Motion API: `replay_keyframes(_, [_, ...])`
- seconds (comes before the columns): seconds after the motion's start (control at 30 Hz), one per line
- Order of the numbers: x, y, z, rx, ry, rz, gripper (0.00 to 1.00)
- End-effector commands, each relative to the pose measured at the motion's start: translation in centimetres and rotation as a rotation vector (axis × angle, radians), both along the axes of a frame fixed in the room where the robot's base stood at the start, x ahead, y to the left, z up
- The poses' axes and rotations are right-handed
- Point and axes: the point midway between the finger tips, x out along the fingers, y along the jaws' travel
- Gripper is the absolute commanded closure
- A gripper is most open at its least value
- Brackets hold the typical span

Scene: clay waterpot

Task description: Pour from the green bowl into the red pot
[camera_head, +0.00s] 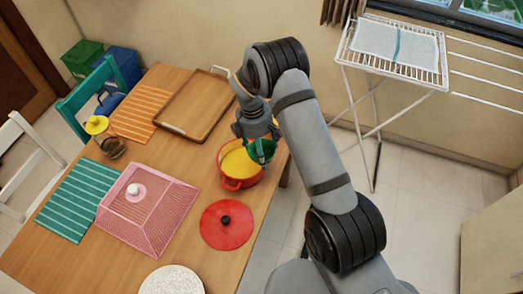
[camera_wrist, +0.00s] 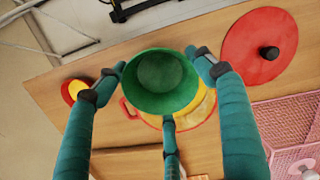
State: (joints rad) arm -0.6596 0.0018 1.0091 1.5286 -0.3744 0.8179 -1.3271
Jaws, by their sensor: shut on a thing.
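The green bowl (camera_head: 262,151) is held by my gripper (camera_head: 257,131) above the right part of the red pot. In the wrist view the bowl (camera_wrist: 160,82) sits between my gripper's fingers (camera_wrist: 160,75), which are closed on it. The bowl looks tilted in the head view; I cannot make out what it holds. The red pot (camera_head: 234,183) stands on the table and shows yellow inside. In the wrist view the pot (camera_wrist: 205,112) is partly hidden behind the bowl and a finger.
A red lid (camera_head: 226,232) with a black knob lies near the pot. A pink mesh cover (camera_head: 150,222), a wooden tray (camera_head: 190,107), a yellow-topped jar (camera_head: 98,126) and striped mats are on the table (camera_head: 185,165). A drying rack (camera_head: 395,60) stands beyond the table on the right.

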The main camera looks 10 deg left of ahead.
Motion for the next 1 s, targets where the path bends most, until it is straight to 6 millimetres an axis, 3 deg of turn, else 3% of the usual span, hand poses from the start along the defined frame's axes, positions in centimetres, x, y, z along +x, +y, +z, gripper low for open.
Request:
replay_keyframes(0.57, [0.0, 0.0, 0.0, 0.079, -0.005, 0.0, 0.57])
replay_keyframes(1.0, [0.0, 0.0, 4.2, 0.126, -0.007, 0.0, 0.57])
